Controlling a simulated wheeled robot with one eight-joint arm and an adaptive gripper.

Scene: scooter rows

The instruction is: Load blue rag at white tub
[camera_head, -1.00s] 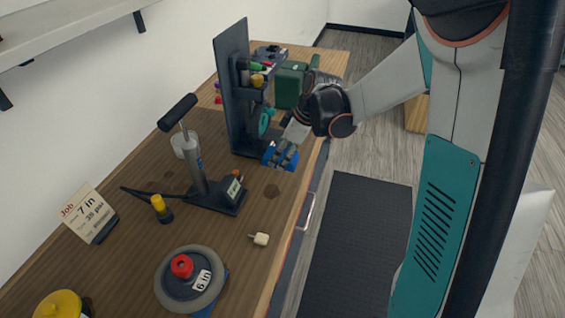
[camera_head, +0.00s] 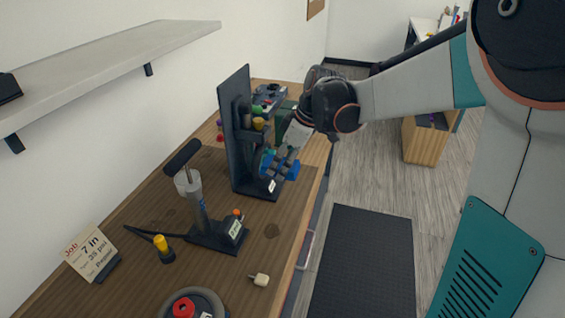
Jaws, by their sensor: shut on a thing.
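My gripper (camera_head: 279,167) is beside the dark upright stand, over the right side of the workbench. It is shut on the blue rag (camera_head: 292,171), which shows as bright blue patches around the fingers. I cannot tell whether the rag touches the bench or the stand. A pale, see-through cup shape (camera_head: 187,183) shows behind the black pump handle. I cannot tell whether it is the white tub; no other white tub is plain to see.
The dark stand (camera_head: 237,150) with small coloured items rises near my gripper. A pump (camera_head: 200,215), job card (camera_head: 90,252), yellow-capped bottle (camera_head: 163,249) and cream plug (camera_head: 260,280) occupy the wooden bench (camera_head: 140,285). A shelf (camera_head: 110,65) overhangs at left. A dark mat (camera_head: 365,265) covers floor at right.

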